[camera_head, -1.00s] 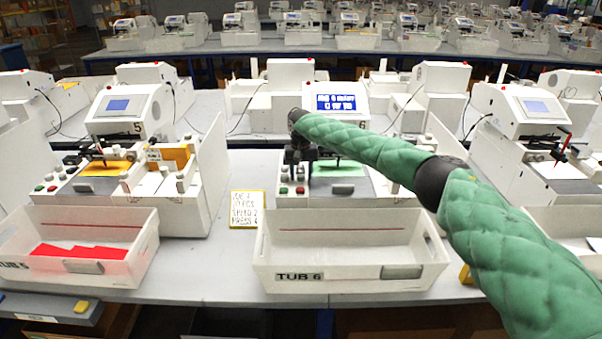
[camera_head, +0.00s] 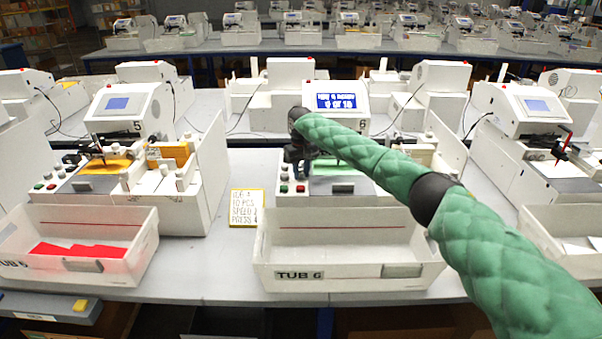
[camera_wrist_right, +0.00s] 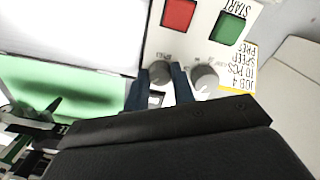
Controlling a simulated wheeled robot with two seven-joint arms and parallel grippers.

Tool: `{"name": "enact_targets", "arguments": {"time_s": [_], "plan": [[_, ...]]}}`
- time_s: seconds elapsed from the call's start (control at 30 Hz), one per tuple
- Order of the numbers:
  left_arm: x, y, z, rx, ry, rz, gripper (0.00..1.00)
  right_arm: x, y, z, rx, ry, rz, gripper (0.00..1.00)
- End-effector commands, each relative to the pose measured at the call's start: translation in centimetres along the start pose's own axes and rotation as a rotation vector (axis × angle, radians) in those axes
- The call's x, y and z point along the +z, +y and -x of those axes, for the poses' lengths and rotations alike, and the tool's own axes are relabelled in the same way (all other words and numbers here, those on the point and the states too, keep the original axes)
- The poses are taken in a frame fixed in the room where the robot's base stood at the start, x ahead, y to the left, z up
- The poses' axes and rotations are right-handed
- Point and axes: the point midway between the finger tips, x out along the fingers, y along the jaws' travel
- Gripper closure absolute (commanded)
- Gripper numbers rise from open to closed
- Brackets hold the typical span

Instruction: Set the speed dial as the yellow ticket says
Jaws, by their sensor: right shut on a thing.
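The yellow-edged ticket (camera_head: 246,208) lies on the table left of tub 6. It reads about "JOB 4, 10 PCS, SPEED, PRESS"; the final digits are too small to read surely. In the right wrist view part of the ticket (camera_wrist_right: 240,72) shows upside down. My right gripper (camera_wrist_right: 160,84) is shut on a grey dial (camera_wrist_right: 160,71) on the plotter's white panel; its small label looks like "SPEED". The pointer setting cannot be read. A second grey dial (camera_wrist_right: 205,78) sits beside the right finger. In the head view the right gripper (camera_head: 296,168) is mostly hidden by its wrist.
A red button (camera_wrist_right: 180,14) and a green START button (camera_wrist_right: 226,28) sit close by on the panel. The plotter's blue screen (camera_head: 341,101) shows a count. Tub 6 (camera_head: 340,256) stands in front. Neighbouring plotters stand on both sides.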

Motion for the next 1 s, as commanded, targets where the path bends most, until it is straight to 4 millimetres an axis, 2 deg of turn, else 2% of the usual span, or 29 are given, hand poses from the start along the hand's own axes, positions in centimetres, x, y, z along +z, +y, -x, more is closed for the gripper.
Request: {"name": "enact_targets", "arguments": {"time_s": [0.23,0.5,0.8,1.0], "plan": [[0.1,0.3,0.6,0.004,-0.006,0.002,0.68,-0.1,0.0,0.1,-0.001,0.002,0.198,0.98],[1.2,0.8,0.8,0.009,-0.026,0.004,0.68,-0.1,0.1,0.1,0.001,0.002,0.352,0.98],[-0.3,0.6,1.3,0.007,-0.007,0.005,0.68,-0.1,0.1,0.2,0.002,0.003,0.423,0.98],[-0.4,0.5,1.2,0.006,-0.008,0.005,0.68,-0.1,0.1,0.2,0.002,0.003,0.43,0.98]]}}
